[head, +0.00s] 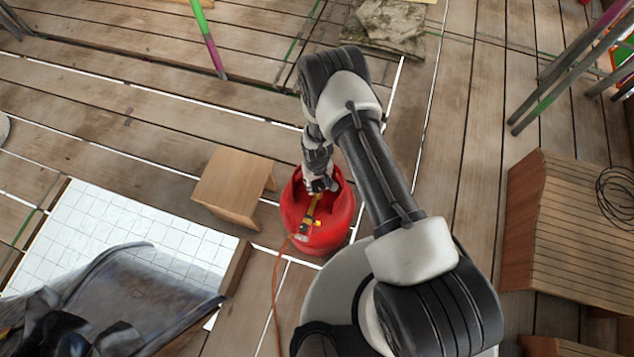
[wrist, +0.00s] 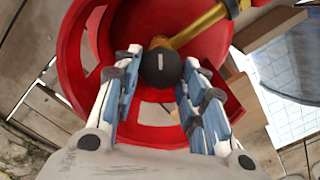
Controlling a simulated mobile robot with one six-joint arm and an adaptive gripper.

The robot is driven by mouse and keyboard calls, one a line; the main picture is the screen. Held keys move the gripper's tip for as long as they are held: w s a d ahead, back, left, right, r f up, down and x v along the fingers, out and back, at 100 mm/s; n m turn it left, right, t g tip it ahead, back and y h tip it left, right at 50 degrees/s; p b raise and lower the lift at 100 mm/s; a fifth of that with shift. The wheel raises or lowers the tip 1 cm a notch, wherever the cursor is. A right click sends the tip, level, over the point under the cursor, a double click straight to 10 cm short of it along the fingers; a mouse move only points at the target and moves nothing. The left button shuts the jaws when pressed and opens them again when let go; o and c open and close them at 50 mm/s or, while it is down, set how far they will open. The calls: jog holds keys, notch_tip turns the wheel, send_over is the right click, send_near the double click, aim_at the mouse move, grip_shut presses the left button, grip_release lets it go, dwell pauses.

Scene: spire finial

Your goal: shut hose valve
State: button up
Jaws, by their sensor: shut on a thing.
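A red gas cylinder (head: 338,232) stands upright on the deck, with an open-topped red collar (wrist: 72,48) around its valve. A black round valve knob (wrist: 160,68) with a short white mark sits inside the collar, on the end of a yellow brass fitting (wrist: 198,28). My gripper (head: 320,186) reaches down into the collar from above. In the wrist view its two blue-padded fingers (wrist: 161,62) are shut on the knob, one on each side. An orange hose (head: 276,290) runs from the fitting down to the deck. The knob is hidden in the head view.
A small wooden stool (head: 233,187) stands close left of the cylinder. A white tiled panel (head: 120,235) and a grey sheet-covered thing (head: 110,300) lie further left. A slatted wooden box (head: 575,235) stands right. Stone slabs (head: 388,25) lie behind.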

aim_at(318, 185)
jog(key=m+b, duration=0.1)
jog(key=m, duration=0.4)
jog(key=shift+d+b, duration=0.1)
jog(key=shift+b, duration=0.25)
jog(key=m+b, duration=0.1)
jog(key=m, duration=0.4)
jog(key=shift+d, duration=0.1)
jog(key=shift+m, duration=0.5)
jog(key=o, duration=1.1)
notch_tip(318, 185, up, 12)
jog(key=shift+r, duration=0.1)
